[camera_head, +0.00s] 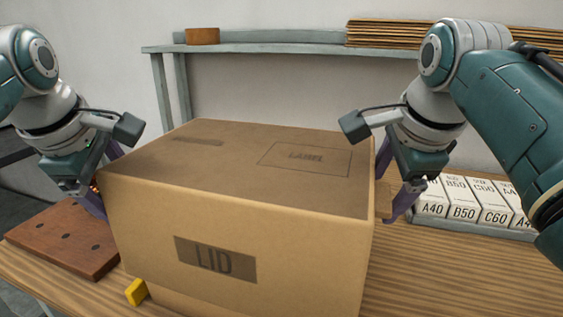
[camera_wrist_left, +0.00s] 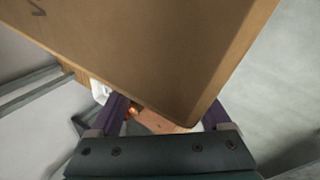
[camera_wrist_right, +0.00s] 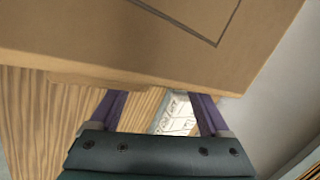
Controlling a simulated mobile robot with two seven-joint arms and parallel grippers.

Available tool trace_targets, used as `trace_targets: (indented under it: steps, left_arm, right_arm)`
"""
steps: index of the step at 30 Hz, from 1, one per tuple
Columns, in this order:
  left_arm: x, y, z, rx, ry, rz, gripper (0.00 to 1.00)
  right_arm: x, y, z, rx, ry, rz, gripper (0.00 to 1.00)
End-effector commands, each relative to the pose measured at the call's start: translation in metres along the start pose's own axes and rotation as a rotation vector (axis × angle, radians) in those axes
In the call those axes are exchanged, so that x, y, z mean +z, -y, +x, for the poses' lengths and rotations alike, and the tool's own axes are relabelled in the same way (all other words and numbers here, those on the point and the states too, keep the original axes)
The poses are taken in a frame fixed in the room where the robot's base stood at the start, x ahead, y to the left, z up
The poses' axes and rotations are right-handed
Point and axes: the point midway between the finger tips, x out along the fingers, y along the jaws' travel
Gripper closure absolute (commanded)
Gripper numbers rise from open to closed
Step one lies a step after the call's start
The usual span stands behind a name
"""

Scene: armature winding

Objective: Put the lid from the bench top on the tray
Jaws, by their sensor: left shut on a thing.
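The lid (camera_head: 310,230) is a large brown cardboard box shape marked LID, filling the middle of the head view. My left gripper (camera_head: 100,180) is shut on it at its left side; the left wrist view shows the lid's corner (camera_wrist_left: 170,70) over the fingers. My right gripper (camera_head: 392,190) is at the lid's right side. In the right wrist view its fingers stand apart, with their tips partly hidden by the lid (camera_wrist_right: 130,40).
A brown board with holes (camera_head: 68,240) lies at the left. A yellow block (camera_head: 136,292) is by the lid's lower left corner. Labelled white boxes (camera_head: 462,204) stand in a row at the right. A shelf (camera_head: 270,48) runs behind. Wooden bench top (camera_head: 450,275) is bare at front right.

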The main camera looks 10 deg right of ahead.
Motion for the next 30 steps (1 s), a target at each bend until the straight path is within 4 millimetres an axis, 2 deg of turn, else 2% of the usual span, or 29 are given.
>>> trace_targets:
  steps: [1, 8, 21, 30]
  left_arm:
    - [0.007, -0.002, 0.000, 0.004, 0.017, -0.001, 0.25]
    - [0.007, -0.001, 0.001, 0.003, 0.016, 0.000, 0.25]
    - [0.007, 0.013, 0.028, 0.002, 0.016, -0.001, 0.25]
    - [0.007, 0.014, 0.031, 0.004, 0.016, -0.001, 0.25]
  right_arm:
    - [0.008, -0.001, 0.000, 0.003, 0.019, -0.006, 0.25]
    - [0.007, -0.002, 0.001, 0.004, 0.018, -0.007, 0.25]
    - [0.007, -0.016, 0.028, 0.004, 0.017, -0.006, 0.25]
    - [0.007, -0.017, 0.031, 0.003, 0.017, -0.005, 0.25]
